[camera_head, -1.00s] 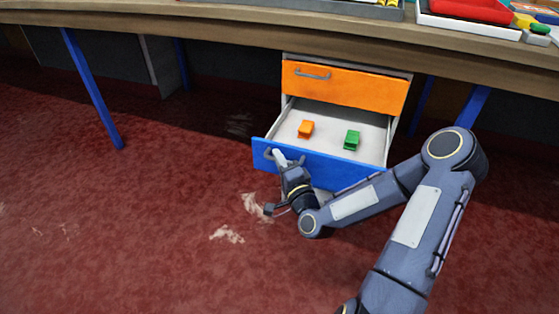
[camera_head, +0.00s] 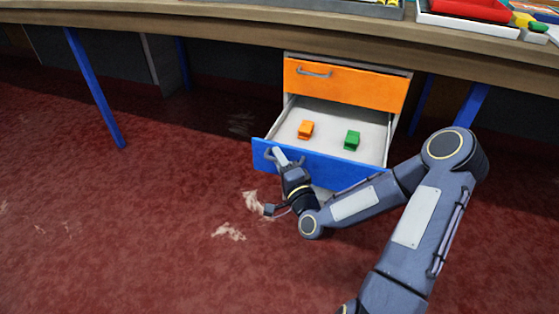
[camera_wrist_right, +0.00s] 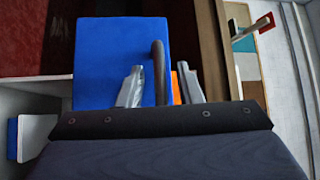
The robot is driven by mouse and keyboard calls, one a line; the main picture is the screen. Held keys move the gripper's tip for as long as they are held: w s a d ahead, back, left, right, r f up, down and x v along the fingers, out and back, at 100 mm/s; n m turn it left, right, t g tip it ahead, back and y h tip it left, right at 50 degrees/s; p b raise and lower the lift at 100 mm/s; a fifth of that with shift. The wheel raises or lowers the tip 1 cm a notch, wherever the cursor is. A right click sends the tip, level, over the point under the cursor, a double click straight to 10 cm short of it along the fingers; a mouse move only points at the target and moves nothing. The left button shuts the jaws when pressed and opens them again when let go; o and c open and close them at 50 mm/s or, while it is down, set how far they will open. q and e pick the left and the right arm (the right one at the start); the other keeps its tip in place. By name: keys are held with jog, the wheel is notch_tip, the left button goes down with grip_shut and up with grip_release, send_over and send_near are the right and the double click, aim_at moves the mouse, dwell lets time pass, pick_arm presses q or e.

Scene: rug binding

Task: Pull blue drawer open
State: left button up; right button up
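The blue drawer (camera_head: 335,170) is pulled out below an orange drawer (camera_head: 345,86), and its pale inside shows from above. My right gripper (camera_head: 281,156) is at the left part of the blue front. In the right wrist view, the blue front (camera_wrist_right: 108,60) faces the gripper and the dark bar handle (camera_wrist_right: 158,70) stands between its two grey fingers (camera_wrist_right: 160,84). The fingers are apart, with a visible gap on each side of the handle. My left gripper is not in view.
An orange item (camera_head: 305,130) and a green item (camera_head: 352,140) lie in the open drawer. A wooden tabletop (camera_head: 220,26) runs above the drawers, with trays at its right. Blue table legs (camera_head: 95,90) stand on the red carpet. The floor at left is clear.

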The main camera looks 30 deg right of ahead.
jog(key=s+f, duration=0.1)
jog(key=s, duration=0.6)
jog(key=shift+s+a+p, duration=0.25)
jog(key=shift+s+p, duration=0.1)
jog(key=shift+p, duration=0.05)
jog(key=shift+a, duration=0.1)
jog(key=w+a+f+n+g+y, duration=0.1)
jog(key=a+n+g+y, duration=0.25)
jog(key=n, duration=0.35)
jog(key=s+a+r+n+g+y, duration=0.1)
jog(key=s+a+r+n+g, duration=0.15)
jog(key=s, duration=0.45)
jog(key=s+a+r+n+g, duration=0.1)
jog(key=s+r+n+g, duration=0.25)
jog(key=s, duration=0.35)
jog(key=s+a+r+n+g+y, duration=0.1)
jog(key=s+a+r+n+g, duration=0.2)
jog(key=s, duration=0.5)
notch_tip(320, 180, up, 34)
jog(key=d+g+p, duration=0.1)
jog(key=p, duration=3.4)
jog(key=shift+w+p, duration=0.3)
